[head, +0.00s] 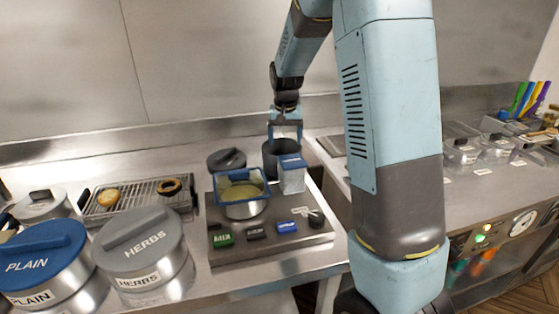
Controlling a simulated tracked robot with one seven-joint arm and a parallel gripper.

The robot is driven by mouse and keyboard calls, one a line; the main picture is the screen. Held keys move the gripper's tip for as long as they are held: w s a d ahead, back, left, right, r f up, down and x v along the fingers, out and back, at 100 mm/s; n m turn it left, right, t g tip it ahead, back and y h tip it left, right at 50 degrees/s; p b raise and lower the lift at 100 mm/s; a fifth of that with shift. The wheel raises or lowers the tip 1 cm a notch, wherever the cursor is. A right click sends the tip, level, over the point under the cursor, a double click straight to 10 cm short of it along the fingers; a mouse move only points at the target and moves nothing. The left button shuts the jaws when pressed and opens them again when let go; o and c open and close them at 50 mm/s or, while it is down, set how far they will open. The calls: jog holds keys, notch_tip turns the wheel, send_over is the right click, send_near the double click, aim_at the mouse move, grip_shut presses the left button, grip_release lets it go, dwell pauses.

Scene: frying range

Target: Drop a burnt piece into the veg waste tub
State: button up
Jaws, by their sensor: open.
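On the wire rack (140,205) at the left lie two ring-shaped pieces: a golden one (108,198) and a darker brown one (169,187), which looks burnt. My gripper is well to the right of both.
A dark lid (227,160) lies behind. Lidded PLAIN (45,260) and HERBS (140,245) pots stand front left. Lidded containers (480,147) are at right.

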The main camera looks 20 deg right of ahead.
notch_tip(320, 180, up, 13)
jog(key=s, duration=0.2)
jog(key=shift+a+f, duration=0.2)
jog(key=shift+a, duration=0.05)
jog(key=s+r+n+t, duration=0.1)
jog(key=s+r, duration=0.2)
jog(key=s, duration=0.4)
jog(key=s+r+t, duration=0.1)
jog(key=s+r, duration=0.1)
jog(key=s, duration=0.6)
jog(key=s+f+n+t, duration=0.1)
jog(key=s+f+n, duration=0.1)
jog(key=s, duration=1.5)
jog(key=shift+s+d+f+t, duration=0.15)
jog(key=shift+s+f+t, duration=0.1)
jog(key=shift+s+t, duration=0.15)
